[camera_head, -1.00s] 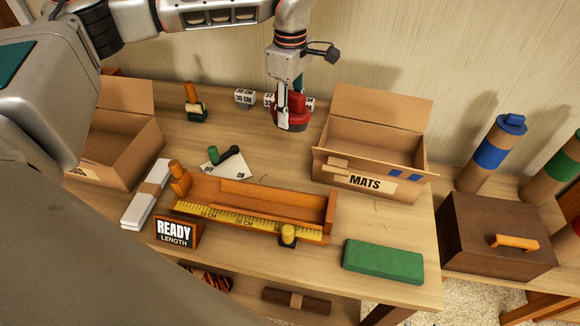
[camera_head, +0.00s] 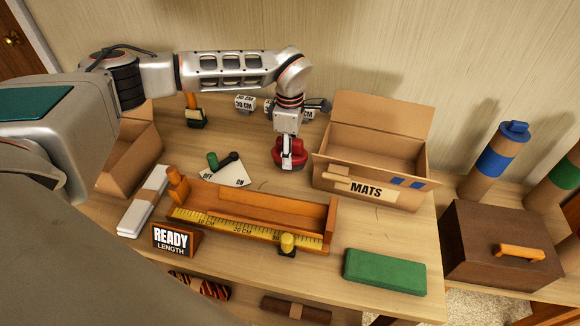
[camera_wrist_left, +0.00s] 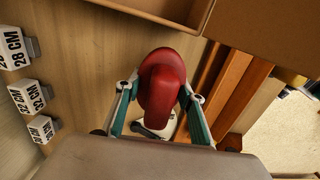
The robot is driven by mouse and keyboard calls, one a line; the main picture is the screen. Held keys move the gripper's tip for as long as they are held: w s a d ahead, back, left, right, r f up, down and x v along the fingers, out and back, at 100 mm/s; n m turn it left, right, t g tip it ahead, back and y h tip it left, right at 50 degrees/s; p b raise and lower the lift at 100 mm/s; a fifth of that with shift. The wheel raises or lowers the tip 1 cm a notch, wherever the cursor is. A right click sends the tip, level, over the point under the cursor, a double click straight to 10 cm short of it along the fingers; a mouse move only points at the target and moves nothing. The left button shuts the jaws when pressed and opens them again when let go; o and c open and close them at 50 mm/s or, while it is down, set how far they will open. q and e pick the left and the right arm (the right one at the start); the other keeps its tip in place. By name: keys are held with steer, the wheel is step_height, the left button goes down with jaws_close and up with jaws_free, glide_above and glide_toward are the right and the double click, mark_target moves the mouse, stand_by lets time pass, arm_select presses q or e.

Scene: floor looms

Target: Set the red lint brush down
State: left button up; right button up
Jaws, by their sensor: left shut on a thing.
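The red lint brush (camera_head: 290,147) is upright at the tabletop, left of the box marked MATS. My left gripper (camera_head: 288,158) comes down on it from above. In the left wrist view the brush's red rounded top (camera_wrist_left: 162,82) sits between the two green-padded fingers of my left gripper (camera_wrist_left: 163,100), which are shut on it. A pale piece shows below it there. Whether the brush's underside touches the table is hidden. My right gripper is not in view.
The open MATS box (camera_head: 360,185) stands close to the right. The wooden measuring trough (camera_head: 270,205) lies in front, and the OFF/ON card (camera_head: 228,172) to the left. Several centimetre-marked blocks (camera_head: 244,103) stand behind. A green block (camera_head: 384,271) lies at the front right.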

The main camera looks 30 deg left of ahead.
arm_select(q)
steer(key=shift+f, duration=2.7)
steer(key=shift+f, duration=0.2)
steer(key=o, duration=1.5)
steer(key=shift+c, duration=0.2)
step_height(320, 180, up, 12)
steer(key=shift+r, duration=0.2)
